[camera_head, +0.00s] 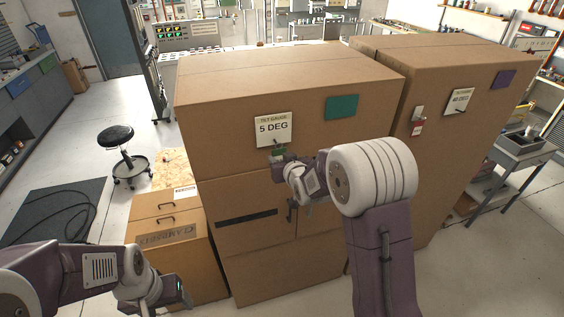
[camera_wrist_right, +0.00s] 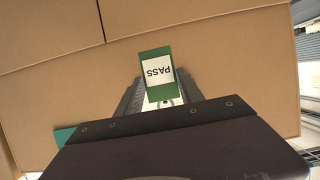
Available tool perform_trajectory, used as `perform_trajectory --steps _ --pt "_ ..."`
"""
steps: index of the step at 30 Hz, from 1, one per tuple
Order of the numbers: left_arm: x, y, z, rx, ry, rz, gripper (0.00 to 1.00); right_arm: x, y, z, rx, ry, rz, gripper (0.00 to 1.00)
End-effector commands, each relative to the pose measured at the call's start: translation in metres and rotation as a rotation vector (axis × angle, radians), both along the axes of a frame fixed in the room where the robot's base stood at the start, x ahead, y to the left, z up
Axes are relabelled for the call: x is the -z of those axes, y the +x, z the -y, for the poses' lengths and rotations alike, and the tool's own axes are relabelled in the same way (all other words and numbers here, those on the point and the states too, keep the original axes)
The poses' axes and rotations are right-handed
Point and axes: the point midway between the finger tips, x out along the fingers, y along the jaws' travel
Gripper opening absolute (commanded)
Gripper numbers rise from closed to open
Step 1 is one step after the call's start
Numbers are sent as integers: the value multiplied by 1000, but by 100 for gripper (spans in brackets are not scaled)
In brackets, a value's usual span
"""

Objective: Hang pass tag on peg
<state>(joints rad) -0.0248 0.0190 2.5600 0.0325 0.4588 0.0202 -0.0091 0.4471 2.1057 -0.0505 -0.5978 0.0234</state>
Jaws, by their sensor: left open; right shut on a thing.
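The green pass tag (camera_wrist_right: 157,72), with a white "PASS" panel, is upside down in the right wrist view. My right gripper (camera_wrist_right: 162,92) is shut on it near its ring end. In the head view the tag is a small green patch (camera_head: 279,151) at the right gripper (camera_head: 276,163), just below the "5 DEG" label (camera_head: 273,129) on the left brown cabinet. A small dark peg (camera_head: 275,142) seems to show at that label's lower edge; whether the tag touches it is unclear. My left gripper (camera_head: 178,298) is open, low at the front left.
A teal square (camera_head: 341,107) is on the left cabinet (camera_head: 240,88). The right cabinet (camera_head: 450,70) bears a "40 DEG" label (camera_head: 460,101) and a red-and-white tag (camera_head: 417,127).

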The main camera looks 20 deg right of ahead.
Motion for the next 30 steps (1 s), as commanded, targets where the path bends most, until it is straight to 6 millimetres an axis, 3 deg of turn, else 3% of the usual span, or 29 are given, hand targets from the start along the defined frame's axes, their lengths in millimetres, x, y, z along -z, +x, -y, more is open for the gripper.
perform_trajectory --steps 12,30 --pt "1 0 0 0 0 0 70 0 14 1 0 0 -1 6" --pt "9 0 0 0 0 0 70 7 19 0 0 0 1 6"
